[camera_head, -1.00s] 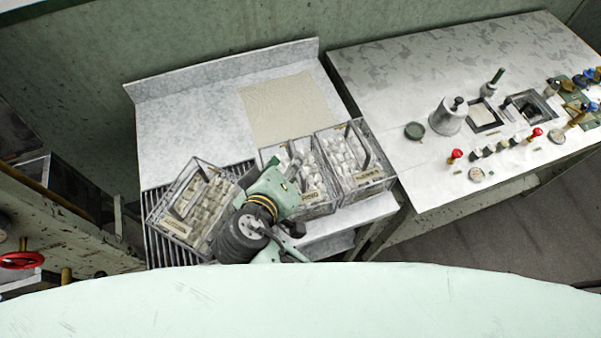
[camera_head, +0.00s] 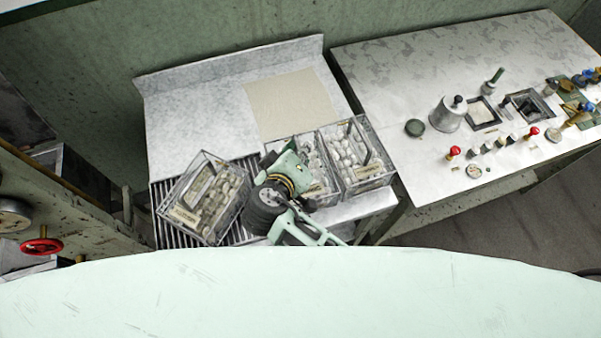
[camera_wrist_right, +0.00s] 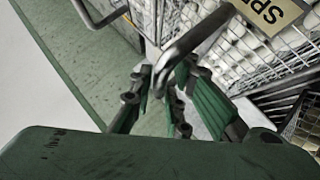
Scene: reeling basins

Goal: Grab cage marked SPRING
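The cage marked SPR, the rest of its label cut off, is a wire cage (camera_wrist_right: 277,60) of white cocoons at upper right in the right wrist view. My right gripper (camera_wrist_right: 168,88) is open there, with a bent metal handle (camera_wrist_right: 192,38) passing between its green fingers. In the head view, my right gripper (camera_head: 283,172) is over the middle cage (camera_head: 322,178) and hides part of it. A left cage (camera_head: 207,200) and a right cage (camera_head: 357,155) stand beside it; labels are too small to read surely. My left gripper is not in view.
The cages stand at the front of a grey bench (camera_head: 195,110) with a slatted area and a beige mat (camera_head: 293,104). A second table (camera_head: 400,70) on the right holds a metal pot (camera_head: 447,115) and several knobs. A red valve wheel (camera_head: 42,246) is at far left.

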